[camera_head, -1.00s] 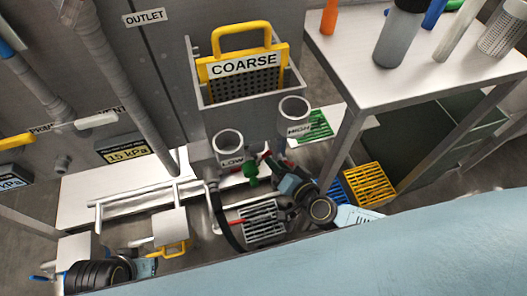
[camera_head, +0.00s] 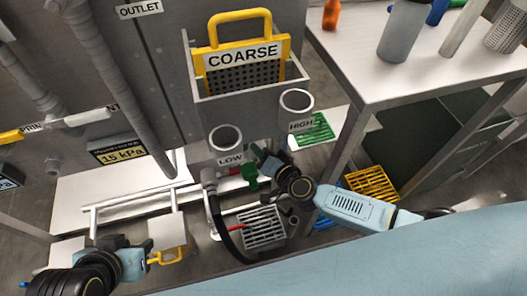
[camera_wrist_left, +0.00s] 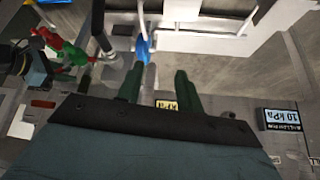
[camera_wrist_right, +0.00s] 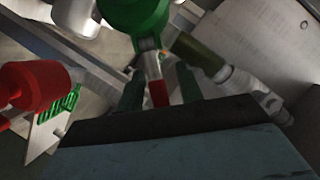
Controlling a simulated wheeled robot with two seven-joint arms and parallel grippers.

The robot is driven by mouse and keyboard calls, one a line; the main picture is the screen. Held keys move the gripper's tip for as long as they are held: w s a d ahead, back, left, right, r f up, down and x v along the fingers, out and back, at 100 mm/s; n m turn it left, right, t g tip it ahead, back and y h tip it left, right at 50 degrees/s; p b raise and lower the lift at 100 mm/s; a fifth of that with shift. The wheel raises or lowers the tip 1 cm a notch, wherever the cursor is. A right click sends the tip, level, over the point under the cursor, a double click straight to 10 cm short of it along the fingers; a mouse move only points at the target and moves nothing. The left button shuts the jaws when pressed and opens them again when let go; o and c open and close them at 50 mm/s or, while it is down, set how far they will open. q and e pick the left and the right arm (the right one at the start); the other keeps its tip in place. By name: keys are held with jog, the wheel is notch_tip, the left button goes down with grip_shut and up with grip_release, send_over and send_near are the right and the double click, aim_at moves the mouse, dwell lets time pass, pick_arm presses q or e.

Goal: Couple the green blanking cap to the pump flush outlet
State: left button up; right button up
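A green fitting that looks like the blanking cap (camera_head: 250,177) is below the LOW cup in the head view. In the right wrist view the green part (camera_wrist_right: 138,14) is at the top, with a grey stem and a red end (camera_wrist_right: 157,92) between my finger pads. My right gripper (camera_head: 262,165) is open around that red end, with gaps on both sides. My left gripper (camera_wrist_left: 158,88) is open and empty at the lower left, away from the cap. In its wrist view the green and red fitting (camera_wrist_left: 68,48) shows at upper left. I cannot tell which fitting is the pump flush outlet.
A larger red fitting (camera_wrist_right: 36,84) is left of my right fingers. A black hose (camera_head: 222,225) hangs beside a grey grate (camera_head: 262,228). The LOW cup (camera_head: 226,138) and HIGH cup (camera_head: 296,103) stand above. A table (camera_head: 400,75) is at right; a yellow handle (camera_head: 168,257) is near my left gripper.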

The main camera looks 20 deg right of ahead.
grip_shut()
